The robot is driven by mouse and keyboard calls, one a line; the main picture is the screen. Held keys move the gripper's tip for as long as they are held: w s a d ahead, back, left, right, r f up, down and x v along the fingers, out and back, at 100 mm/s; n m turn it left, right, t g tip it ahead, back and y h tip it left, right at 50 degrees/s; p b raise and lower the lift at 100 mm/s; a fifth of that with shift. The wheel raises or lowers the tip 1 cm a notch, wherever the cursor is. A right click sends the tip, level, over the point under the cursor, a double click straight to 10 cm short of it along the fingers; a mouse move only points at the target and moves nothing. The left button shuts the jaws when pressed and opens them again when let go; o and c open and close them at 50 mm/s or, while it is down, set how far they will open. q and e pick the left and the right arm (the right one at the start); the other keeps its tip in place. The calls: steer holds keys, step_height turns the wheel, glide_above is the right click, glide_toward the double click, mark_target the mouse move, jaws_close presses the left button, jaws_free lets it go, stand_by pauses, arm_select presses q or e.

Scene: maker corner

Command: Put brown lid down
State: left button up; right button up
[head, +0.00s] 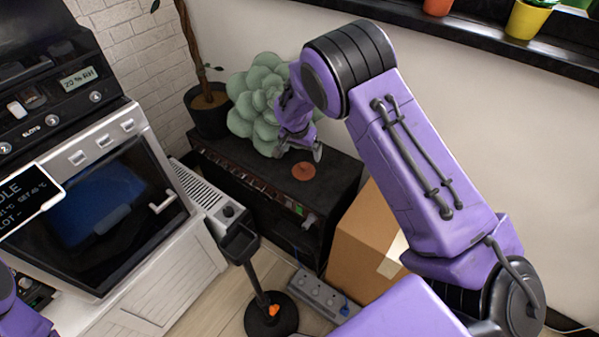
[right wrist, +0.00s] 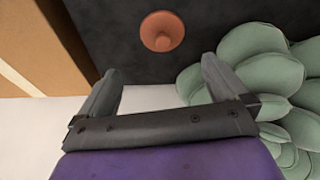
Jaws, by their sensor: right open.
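The brown lid (head: 303,171) is a small round reddish-brown disc with a raised knob. It lies flat on the black cabinet top (head: 338,172). It also shows in the right wrist view (right wrist: 162,31), beyond my fingertips and apart from them. My right gripper (head: 299,153) is over the cabinet, close behind the lid in the head view. In the right wrist view its two fingers (right wrist: 160,82) are spread with nothing between them. My left gripper is out of view; only a purple piece of my left arm shows at the lower left edge.
A pale green succulent (head: 257,103) stands right beside my right gripper. A potted trunk (head: 209,108) is at the cabinet's back left. A cardboard box (head: 361,232) stands right of the cabinet. An oven (head: 105,215) is at left. Bare cabinet top surrounds the lid.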

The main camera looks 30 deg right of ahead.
mark_target(304, 165)
steer(key=x, duration=1.1)
steer(key=shift+w+f+b, duration=0.3)
steer(key=shift+w, duration=0.05)
steer(key=shift+r, duration=0.1)
steer(key=c, duration=0.9)
step_height(304, 165, up, 3)
steer(key=shift+f, duration=0.1)
steer(key=s+a+r+p, duration=0.1)
steer(key=s+a+r, duration=0.6)
steer(key=s+r, duration=0.3)
steer(key=shift+s+a, duration=0.25)
steer(key=shift+s, duration=0.7)
